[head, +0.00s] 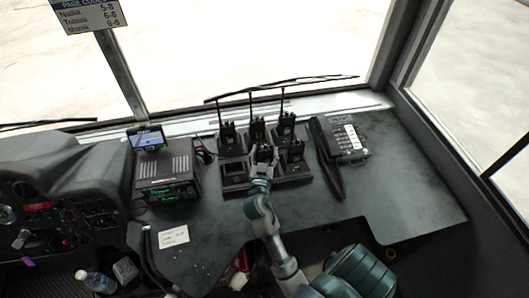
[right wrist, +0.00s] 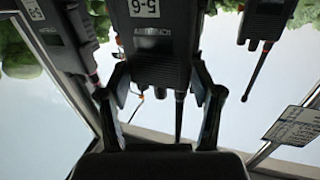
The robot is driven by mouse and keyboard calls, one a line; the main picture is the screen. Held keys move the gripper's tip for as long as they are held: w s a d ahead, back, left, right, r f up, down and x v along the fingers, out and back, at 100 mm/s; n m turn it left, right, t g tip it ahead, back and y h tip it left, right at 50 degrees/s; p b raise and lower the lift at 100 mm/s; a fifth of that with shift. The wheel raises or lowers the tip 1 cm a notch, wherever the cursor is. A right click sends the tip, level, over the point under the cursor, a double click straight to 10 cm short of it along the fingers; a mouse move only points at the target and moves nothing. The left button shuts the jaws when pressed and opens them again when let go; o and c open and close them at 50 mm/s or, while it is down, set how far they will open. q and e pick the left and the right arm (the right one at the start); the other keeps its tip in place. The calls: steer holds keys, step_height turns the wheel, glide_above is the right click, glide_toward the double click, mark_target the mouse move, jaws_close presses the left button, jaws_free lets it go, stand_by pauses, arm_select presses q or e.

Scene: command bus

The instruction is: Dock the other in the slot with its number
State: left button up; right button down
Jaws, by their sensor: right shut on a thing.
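A black charging dock (head: 236,187) with two rows of slots stands on the dashboard. Handheld radios stand in its back row: left (head: 228,139), middle (head: 257,131) and right (head: 286,125). The front left slot (head: 234,168) looks empty. My right gripper (head: 262,163) is over the front middle of the dock, shut on a radio. In the right wrist view, which looks upside down, the held radio (right wrist: 154,45) sits between the fingers (right wrist: 160,98). My left gripper is not in view.
A desk phone (head: 350,139) with a handset stands right of the dock. A radio unit with a screen (head: 163,172) stands left. A page-code sign (head: 89,14) hangs at upper left, a note (head: 173,237) lies in front.

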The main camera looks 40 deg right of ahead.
steer(key=shift+c, duration=0.6)
jaws_free()
steer(key=shift+f, duration=0.1)
steer(key=v, duration=0.7)
steer(key=shift+a, duration=0.3)
steer(key=shift+s+d, duration=0.1)
